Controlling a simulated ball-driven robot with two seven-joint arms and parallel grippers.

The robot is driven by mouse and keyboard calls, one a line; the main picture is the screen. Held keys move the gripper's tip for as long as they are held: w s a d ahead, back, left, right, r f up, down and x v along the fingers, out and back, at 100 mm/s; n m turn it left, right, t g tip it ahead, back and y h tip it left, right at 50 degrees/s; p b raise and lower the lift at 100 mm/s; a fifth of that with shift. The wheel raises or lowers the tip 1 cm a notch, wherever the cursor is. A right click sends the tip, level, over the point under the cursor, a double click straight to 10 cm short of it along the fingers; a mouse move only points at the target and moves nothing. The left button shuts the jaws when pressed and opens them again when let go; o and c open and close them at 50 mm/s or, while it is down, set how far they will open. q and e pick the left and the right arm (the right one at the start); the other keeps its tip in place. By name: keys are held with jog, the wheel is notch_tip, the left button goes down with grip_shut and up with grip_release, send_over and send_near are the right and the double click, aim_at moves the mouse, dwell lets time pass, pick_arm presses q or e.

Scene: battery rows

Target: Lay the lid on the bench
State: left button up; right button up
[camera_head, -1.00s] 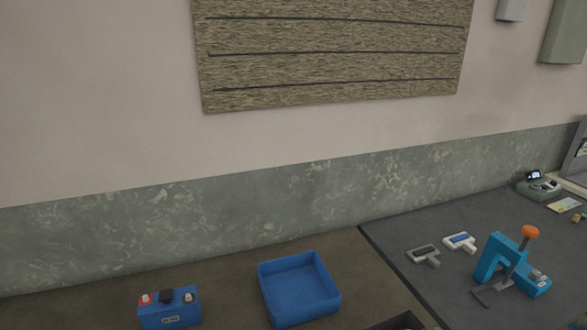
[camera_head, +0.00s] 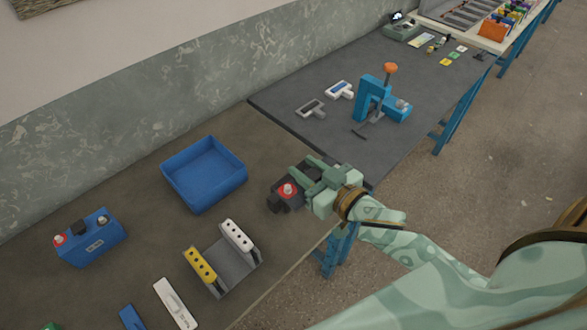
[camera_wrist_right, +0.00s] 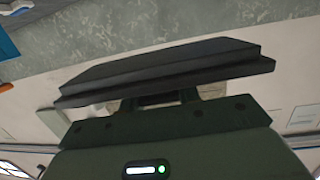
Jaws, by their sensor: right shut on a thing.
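The lid (camera_wrist_right: 165,72) is a flat dark grey plate that spans the right wrist view. My right gripper (camera_wrist_right: 160,97) is shut on its near side. In the head view my right gripper (camera_head: 312,176) is at the front edge of the brown bench (camera_head: 150,185), over a dark box with a red terminal (camera_head: 287,190). The fingers and the box make it hard to tell the lid from the box there, and I cannot tell whether they touch. My left gripper is not in view.
A blue tray (camera_head: 204,174) and a blue battery (camera_head: 90,238) stand on the bench. A grey holder with yellow and white sides (camera_head: 222,262) is nearer. A blue press (camera_head: 375,100) stands on the dark surface behind. Bare bench lies between tray and holder.

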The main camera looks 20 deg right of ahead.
aim_at(311, 178)
jog(key=f, duration=0.2)
jog(key=d+f+y, duration=0.1)
jog(key=shift+w+d+f+n+g, duration=0.1)
jog(key=shift+w+f+n+g, duration=0.1)
jog(key=shift+f+n+g, duration=0.15)
jog(key=shift+s+a, duration=0.1)
jog(key=shift+a, duration=0.25)
jog(key=w+d+f+b, duration=0.2)
jog(key=w+f+b, duration=0.4)
jog(key=w+f, duration=0.6)
jog(key=shift+w+d+f+b, duration=0.15)
jog(key=shift+w+f+b, duration=0.2)
jog(key=shift+w, duration=0.4)
jog(key=o, duration=1)
jog(key=shift+w, duration=0.15)
jog(key=shift+o, duration=0.2)
